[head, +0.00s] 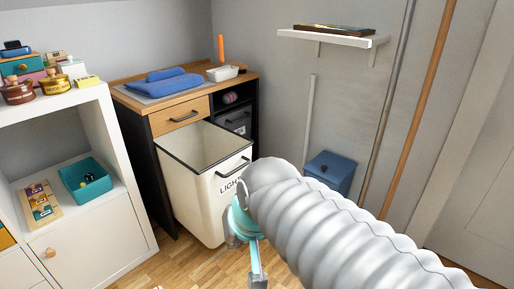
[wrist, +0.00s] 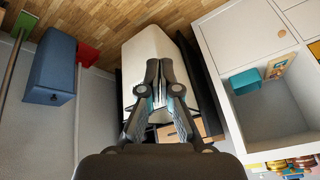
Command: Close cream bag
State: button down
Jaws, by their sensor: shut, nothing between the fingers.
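The cream bag (head: 190,195) is a tall cream laundry bin with dark edging, a black handle (head: 236,167) and lettering that begins "LIGH". It stands pulled out of the dark wooden-topped cabinet (head: 163,185), with its open top showing. My arm hides part of its front right side. My gripper (head: 258,278) is low in front of the bag, partly cut off by the bottom edge in the head view. In the wrist view my gripper (wrist: 159,64) has its fingers together and empty, in front of the bag's cream surface (wrist: 143,48). I cannot tell whether they touch.
A white shelf unit (head: 110,215) stands to the left of the bag. A blue bin (head: 330,172) stands by the wall to the right, and it also shows in the wrist view (wrist: 52,68). Wooden floor (head: 190,262) lies in front of the bag.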

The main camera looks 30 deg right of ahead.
jog(key=w+d+r+m+y+p, duration=0.2)
jog(key=w+d+r+m, duration=0.1)
jog(key=w+m, duration=0.6)
jog(key=m+t+p, duration=0.3)
jog(key=m, duration=1.7)
send_near(238, 157)
jog(key=f, duration=0.5)
jog(key=shift+w+d+f, duration=0.1)
jog(key=shift+w+f, duration=0.05)
jog(key=shift+w, duration=0.05)
jog(key=shift+w+a+r, duration=0.15)
jog(key=shift+w+a, duration=0.05)
jog(key=shift+w, duration=0.4)
jog(key=shift+w+a+r, duration=0.1)
jog(key=shift+w+a, duration=0.05)
jog(key=shift+w, duration=0.4)
jog(key=shift+w+a, duration=0.25)
jog(key=shift+w, duration=0.4)
jog(key=shift+w, duration=0.1)
